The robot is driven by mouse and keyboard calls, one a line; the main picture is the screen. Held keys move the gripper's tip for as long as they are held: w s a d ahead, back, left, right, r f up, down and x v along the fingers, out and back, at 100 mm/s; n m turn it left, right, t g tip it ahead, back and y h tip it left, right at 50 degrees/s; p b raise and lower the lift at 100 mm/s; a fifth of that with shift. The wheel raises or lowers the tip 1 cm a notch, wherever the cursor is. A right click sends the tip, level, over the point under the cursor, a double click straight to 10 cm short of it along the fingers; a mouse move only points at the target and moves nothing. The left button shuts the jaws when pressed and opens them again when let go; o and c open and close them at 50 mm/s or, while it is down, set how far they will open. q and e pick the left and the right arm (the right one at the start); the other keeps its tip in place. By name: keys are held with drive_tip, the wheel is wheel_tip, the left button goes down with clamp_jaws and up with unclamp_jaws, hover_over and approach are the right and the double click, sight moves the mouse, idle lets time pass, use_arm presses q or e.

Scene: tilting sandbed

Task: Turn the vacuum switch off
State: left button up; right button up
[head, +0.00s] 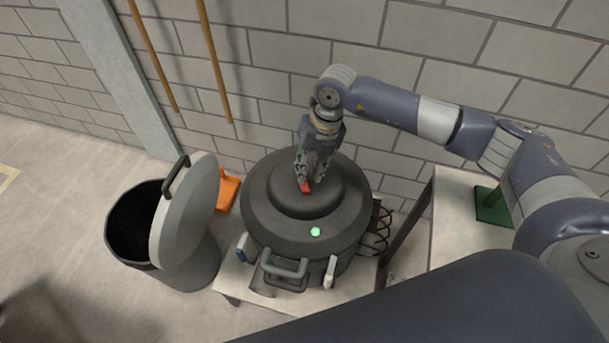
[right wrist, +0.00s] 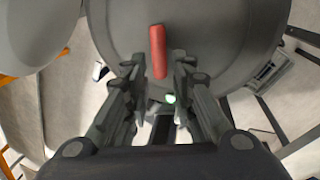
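The vacuum (head: 258,215) is a dark grey drum with a domed lid, standing on a low pale platform. Its red switch (head: 306,188) sits on top of the dome, and a green light (head: 315,231) glows on the lid's front. My right gripper (head: 312,178) points down at the switch from above. In the right wrist view the red switch (right wrist: 158,52) lies between the two spread fingertips of this gripper (right wrist: 157,65), with a gap on each side. I cannot tell the fingertips' exact height over the lid. My left gripper is not in view.
An open bin (head: 190,262) with a tilted grey lid (head: 185,215) stands left of the vacuum. An orange object (head: 227,192) lies behind. A table (head: 452,215) with a green item (head: 492,207) is at right. A brick wall (head: 270,60) closes the back.

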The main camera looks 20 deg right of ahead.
sight(306, 181)
drive_tip(key=f, duration=0.3)
drive_tip(key=shift+w+a+f, duration=0.15)
drive_tip(key=shift+w+a, duration=0.05)
drive_tip(key=shift+a, duration=0.15)
drive_tip(key=shift+a+f+p, duration=0.2)
drive_tip(key=shift+f+p, duration=0.2)
drive_tip(key=shift+f, duration=0.6)
clamp_jaws()
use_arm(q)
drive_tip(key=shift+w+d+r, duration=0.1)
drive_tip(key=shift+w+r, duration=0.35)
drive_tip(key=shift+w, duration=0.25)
